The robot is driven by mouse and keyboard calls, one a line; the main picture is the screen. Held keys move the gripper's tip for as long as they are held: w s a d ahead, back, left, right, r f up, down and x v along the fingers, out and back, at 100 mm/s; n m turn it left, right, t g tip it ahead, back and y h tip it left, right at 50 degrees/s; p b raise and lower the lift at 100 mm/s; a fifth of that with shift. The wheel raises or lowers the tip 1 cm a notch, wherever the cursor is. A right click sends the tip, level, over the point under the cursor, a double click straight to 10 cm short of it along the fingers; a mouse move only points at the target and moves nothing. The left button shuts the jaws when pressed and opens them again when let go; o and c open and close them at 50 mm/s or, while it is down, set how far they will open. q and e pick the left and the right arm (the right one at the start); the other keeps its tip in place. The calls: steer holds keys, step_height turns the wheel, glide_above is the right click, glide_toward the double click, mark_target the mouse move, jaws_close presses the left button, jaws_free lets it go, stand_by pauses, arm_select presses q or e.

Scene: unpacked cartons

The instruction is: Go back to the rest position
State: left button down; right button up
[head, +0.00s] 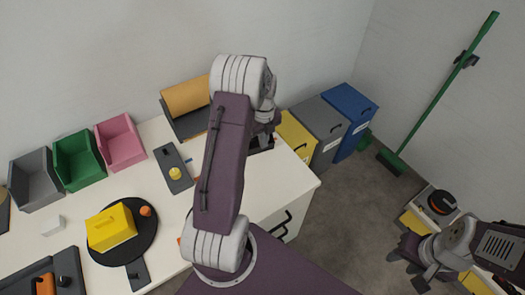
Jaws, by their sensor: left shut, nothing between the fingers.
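My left arm rises in the middle of the head view and bends over at the top. My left gripper (264,137) hangs behind the arm link, over the back right part of the white table (270,190). It is shut and empty, and the arm hides part of it. My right gripper (405,270) is at the lower right, above the floor beside a low unit. Its fingers look apart, with nothing seen between them.
Grey, green and pink bins (121,142) line the table's back left. A yellow box (110,228) sits on a black disc (146,246). Yellow, grey and blue containers (349,105) stand right of the table. A green broom (440,95) leans on the wall. Grey floor (345,205) is open between.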

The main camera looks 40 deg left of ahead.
arm_select(q)
steer(key=s+d+r+t, duration=0.1)
steer(key=s+d+r, duration=0.3)
steer(key=d+r, duration=0.65)
steer(key=s+d+f+n, duration=0.2)
steer(key=s+n, duration=0.4)
steer(key=n, duration=0.5)
steer(key=s+d+f+n, duration=0.3)
steer(key=s+n, duration=0.3)
steer(key=n, duration=0.6)
steer(key=shift+d, duration=0.5)
steer(key=shift+s, duration=0.1)
